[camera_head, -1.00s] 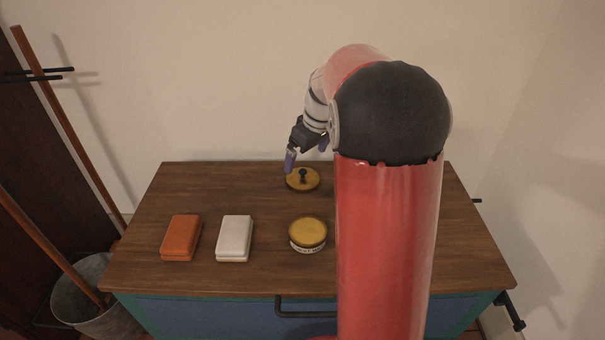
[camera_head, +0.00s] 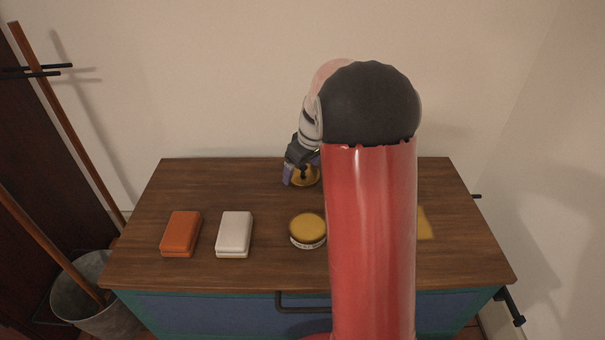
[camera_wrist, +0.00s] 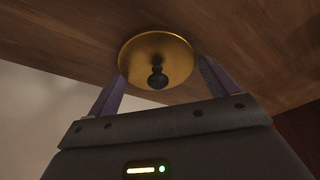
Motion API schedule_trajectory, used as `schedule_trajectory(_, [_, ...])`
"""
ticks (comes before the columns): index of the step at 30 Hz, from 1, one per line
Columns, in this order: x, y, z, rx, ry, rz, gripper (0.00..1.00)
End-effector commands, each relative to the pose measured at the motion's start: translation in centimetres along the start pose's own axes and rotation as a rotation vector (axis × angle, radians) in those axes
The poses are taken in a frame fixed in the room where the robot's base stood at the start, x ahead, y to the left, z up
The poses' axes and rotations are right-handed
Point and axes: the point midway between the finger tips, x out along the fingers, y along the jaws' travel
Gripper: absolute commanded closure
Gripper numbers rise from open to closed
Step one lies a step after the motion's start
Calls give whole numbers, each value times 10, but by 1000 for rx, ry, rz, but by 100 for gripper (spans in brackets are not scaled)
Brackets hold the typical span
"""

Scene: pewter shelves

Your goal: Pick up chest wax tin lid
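The wax tin lid is a round brass-coloured disc with a black knob, lying on the back of the wooden chest top. In the head view the lid (camera_head: 305,178) is partly hidden by my gripper (camera_head: 301,176), which is lowered over it. In the wrist view the lid (camera_wrist: 158,58) shows between the two purple fingers of my gripper (camera_wrist: 160,80), its knob in the middle. The fingers are spread apart, one on each side of the lid. I cannot tell whether they touch its rim.
A round yellow-topped tin (camera_head: 307,229) stands in front of the lid. A white box (camera_head: 234,233) and an orange box (camera_head: 181,233) lie to its left. A yellow flat thing (camera_head: 425,223) shows partly behind my arm. The chest top (camera_head: 270,270) is clear along its front.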

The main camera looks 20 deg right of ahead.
Motion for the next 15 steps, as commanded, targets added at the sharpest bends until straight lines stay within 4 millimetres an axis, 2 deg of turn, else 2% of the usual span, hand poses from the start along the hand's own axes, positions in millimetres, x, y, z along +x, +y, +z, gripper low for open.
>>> schedule_trajectory(2, [0, 0, 0, 0, 0, 0, 36])
schedule_trajectory(10, [-2, 0, -1, 0, 1, 0, 37])
schedule_trajectory(15, [-14, 0, -4, 1, 3, 1, 37])
